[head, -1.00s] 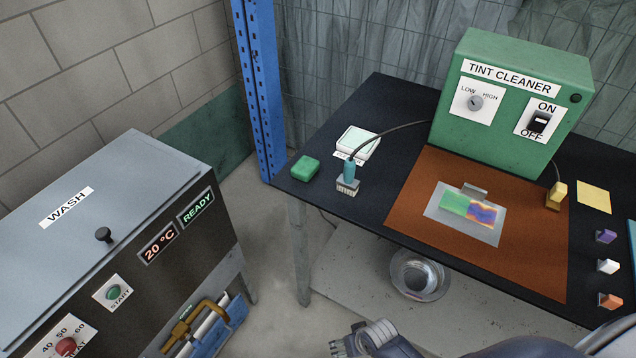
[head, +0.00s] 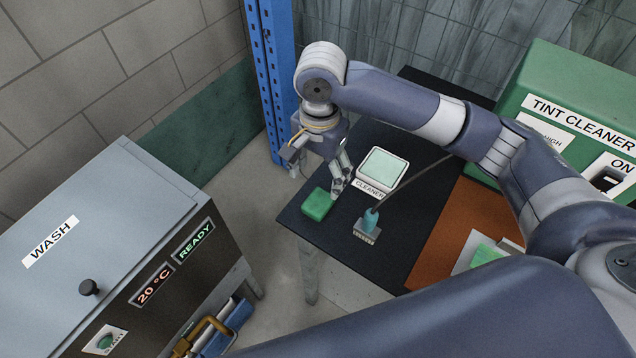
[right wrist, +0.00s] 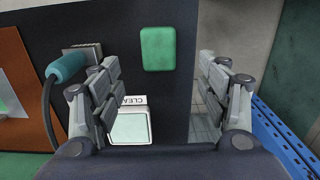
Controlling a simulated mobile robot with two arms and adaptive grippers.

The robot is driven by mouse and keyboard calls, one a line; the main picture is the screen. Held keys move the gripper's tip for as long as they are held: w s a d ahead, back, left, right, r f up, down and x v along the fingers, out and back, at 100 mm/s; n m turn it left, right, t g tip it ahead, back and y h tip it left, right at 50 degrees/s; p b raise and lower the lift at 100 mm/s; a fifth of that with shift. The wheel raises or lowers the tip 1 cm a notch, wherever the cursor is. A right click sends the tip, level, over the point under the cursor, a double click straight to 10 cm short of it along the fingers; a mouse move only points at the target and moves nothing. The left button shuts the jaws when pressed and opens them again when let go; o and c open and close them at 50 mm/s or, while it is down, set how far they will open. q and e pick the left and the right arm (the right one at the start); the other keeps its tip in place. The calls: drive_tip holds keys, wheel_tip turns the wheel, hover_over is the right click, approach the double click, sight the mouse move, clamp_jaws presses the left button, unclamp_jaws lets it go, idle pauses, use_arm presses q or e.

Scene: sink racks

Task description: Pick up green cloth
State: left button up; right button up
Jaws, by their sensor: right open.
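The green cloth (head: 318,204) is a small folded block lying flat near the left corner of the dark table. It also shows in the right wrist view (right wrist: 158,48), ahead of the fingers and between their lines. My right gripper (head: 342,178) is above the table beside the cloth, at its upper right in the head view. In the right wrist view its two fingers (right wrist: 160,85) stand wide apart with nothing between them, and the cloth is not touched as far as I can tell. My left gripper is not in view.
A white cleaner pad (head: 382,168) lies right of the cloth. A teal-handled brush (head: 368,226) with a cable lies nearby. The green tint cleaner box (head: 570,95) stands at right, a blue post (head: 268,80) behind, and the wash machine (head: 110,230) at left across a floor gap.

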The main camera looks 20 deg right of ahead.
drive_tip(key=shift+s+d+f, duration=0.15)
drive_tip(key=shift+d+f, duration=0.05)
drive_tip(key=shift+f, duration=0.15)
hover_over(318, 201)
drive_tip(key=f, duration=0.4)
drive_tip(key=shift+d, duration=0.25)
drive_tip(key=shift+f+p, duration=0.3)
drive_tip(key=shift+f, duration=0.05)
wheel_tip(318, 201, down, 5)
drive_tip(key=shift+a+r+p, duration=0.15)
drive_tip(key=shift+r+p, duration=0.05)
drive_tip(key=shift+p, duration=0.2)
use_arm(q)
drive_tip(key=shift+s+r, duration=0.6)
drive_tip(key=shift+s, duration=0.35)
use_arm(e)
drive_tip(key=c, duration=1.1)
